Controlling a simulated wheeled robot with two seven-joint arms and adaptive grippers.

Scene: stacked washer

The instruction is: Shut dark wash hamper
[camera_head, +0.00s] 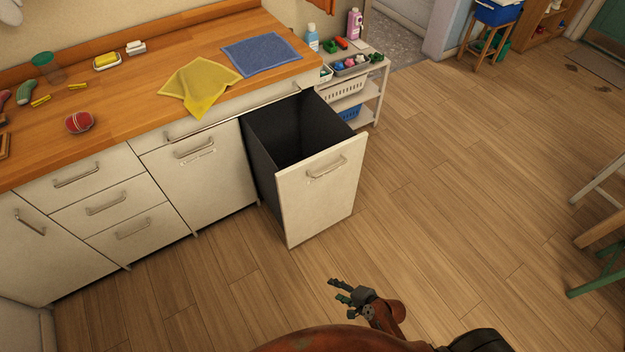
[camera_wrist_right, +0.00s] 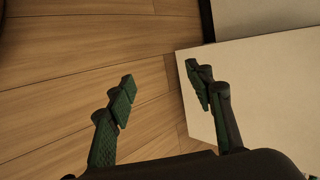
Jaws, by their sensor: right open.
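The dark wash hamper (camera_head: 262,160) is a pull-out bin with a black inside, standing open out of the counter. Its cream front panel (camera_head: 318,200) carries a metal handle (camera_head: 327,168). My right gripper (camera_head: 338,291) is open and empty, above the floor in front of the panel and apart from it in the head view. In the right wrist view, my right gripper (camera_wrist_right: 160,85) has its fingers spread, with the pale front panel (camera_wrist_right: 260,85) beyond the right finger. My left gripper is not in view.
A wooden counter (camera_head: 130,95) with a yellow cloth (camera_head: 198,85) and a blue cloth (camera_head: 261,54) runs above closed cream drawers (camera_head: 105,205). A white shelf cart (camera_head: 376,85) stands beyond the hamper. The wooden floor (camera_head: 470,200) right of it is mostly clear.

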